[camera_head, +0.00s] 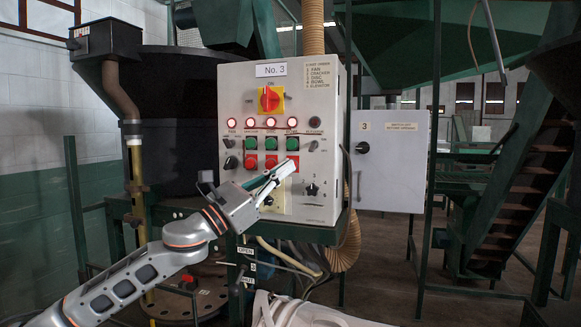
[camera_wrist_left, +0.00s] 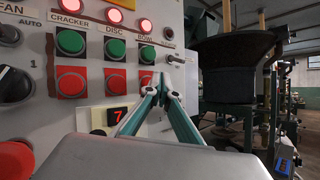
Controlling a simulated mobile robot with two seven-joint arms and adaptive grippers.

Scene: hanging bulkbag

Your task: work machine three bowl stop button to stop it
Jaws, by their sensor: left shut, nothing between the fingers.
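The grey control panel labelled No. 3 (camera_head: 233,85) stands ahead with rows of lit red lamps, green buttons and red buttons. In the left wrist view the columns read CRACKER, DISC and BOWL. The bowl lamp (camera_wrist_left: 146,25) is lit red above a green button (camera_wrist_left: 147,55). The bowl red stop button (camera_wrist_left: 146,77) is below that. My left gripper (camera_head: 289,167) is shut and empty, its fingertips in front of the panel at the bowl column. In the left wrist view the fingertips (camera_wrist_left: 161,78) are just right of the stop button; contact cannot be told. My right gripper is out of view.
A red-and-yellow rotary switch (camera_head: 269,98) sits above the lamps. Black selector knobs (camera_head: 312,189) stick out lower right. A large dark hopper (camera_head: 165,90) stands left of the panel.

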